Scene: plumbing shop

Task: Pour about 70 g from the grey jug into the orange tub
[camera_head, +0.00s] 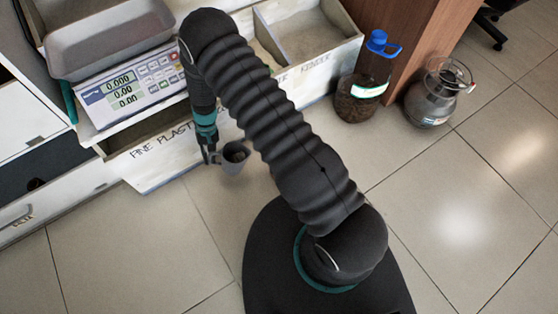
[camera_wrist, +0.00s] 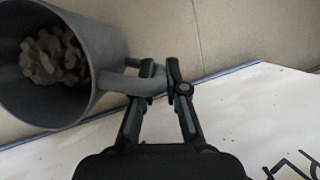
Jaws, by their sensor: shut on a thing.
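The grey jug (camera_head: 236,158) hangs in my gripper (camera_head: 212,158) in front of the open drawer, above the tiled floor. In the wrist view the jug (camera_wrist: 100,90) is at the left, its mouth facing the camera, with brown lumpy pieces (camera_wrist: 54,56) inside. My gripper (camera_wrist: 161,78) is shut on the jug's handle (camera_wrist: 132,82). In the head view the jug looks roughly upright. I do not see an orange tub in either view.
A scale (camera_head: 128,88) with a grey pan (camera_head: 110,45) stands at the upper left and its display reads zeros. An open labelled drawer (camera_head: 150,165) is below it. A blue-capped bottle (camera_head: 362,95) and a dark gas cylinder (camera_head: 433,97) stand on the floor at right. Floor tiles (camera_head: 120,255) at lower left are clear.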

